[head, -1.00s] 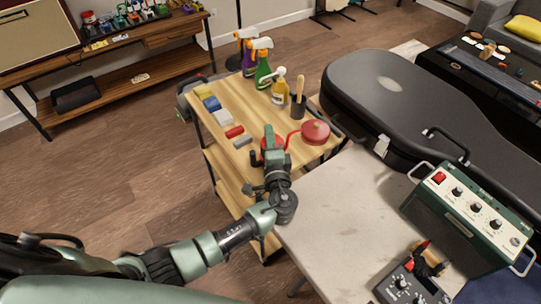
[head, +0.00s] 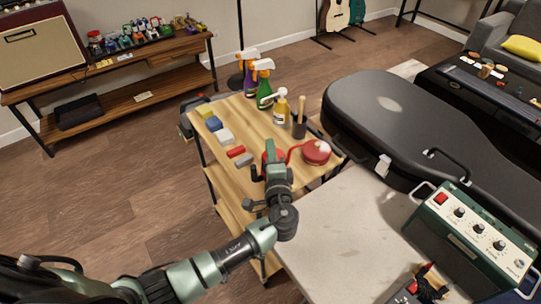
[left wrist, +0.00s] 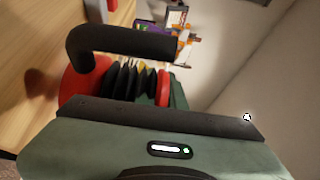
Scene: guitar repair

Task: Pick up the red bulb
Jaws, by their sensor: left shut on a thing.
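In the head view my left gripper (head: 272,157) is at the right part of the wooden cart top, shut on the red bulb (head: 266,157). Much of the bulb is hidden by the jaws. In the left wrist view, red rounded surfaces of the bulb (left wrist: 78,92) show beside the black ribbed finger pads (left wrist: 125,82). A thin red tube arcs from beside the gripper towards a round red object (head: 316,153) with a pale top. I cannot tell whether the bulb is clear of the cart top. My right gripper is not in view.
The cart (head: 215,160) holds spray bottles (head: 263,85), a dark cup (head: 299,128) and several small coloured blocks (head: 225,137). A pale table (head: 350,225) adjoins it, bearing a green control box (head: 470,235). A black guitar case (head: 400,120) lies behind.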

